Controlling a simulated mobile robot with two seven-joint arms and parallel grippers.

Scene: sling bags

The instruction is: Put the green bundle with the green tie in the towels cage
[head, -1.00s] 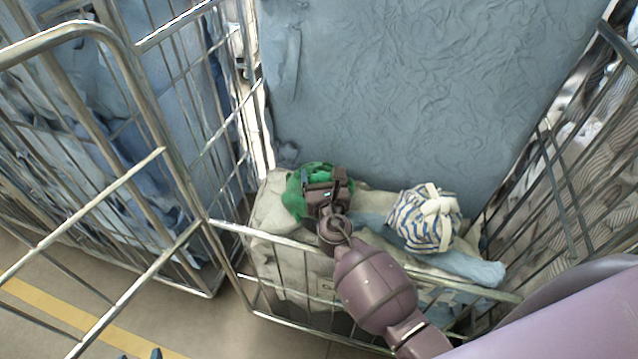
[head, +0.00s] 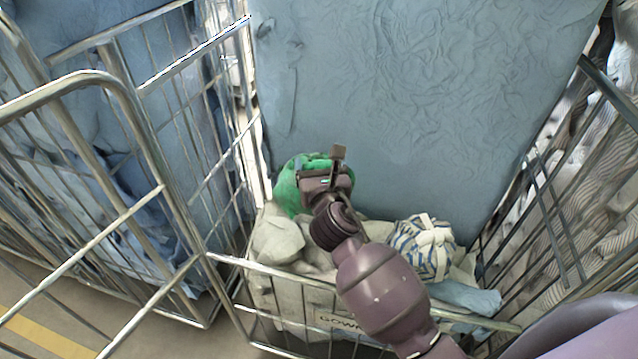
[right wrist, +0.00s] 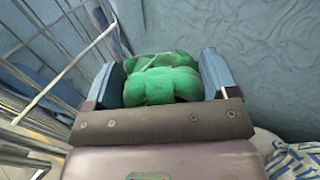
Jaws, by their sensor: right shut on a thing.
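The green bundle (head: 287,188) is in my right gripper (head: 318,168), above the back left of the front cage's load. In the right wrist view the bundle (right wrist: 160,88) sits between the two fingers of my right gripper (right wrist: 158,78), which are shut on it. A light green strap crosses its top. The gripper hides part of the bundle in the head view. No cage can be read as the towels cage; the front cage (head: 385,313) has a label starting "GOWN". My left gripper is not in view.
The front cage holds pale bundles (head: 277,240), a blue-and-white striped bundle (head: 422,250) and a light blue one (head: 468,297). A tall blue wrinkled surface (head: 400,100) rises behind. Another wire cage (head: 130,90) with blue cloth stands left. Wire mesh and striped cloth (head: 570,190) are at right.

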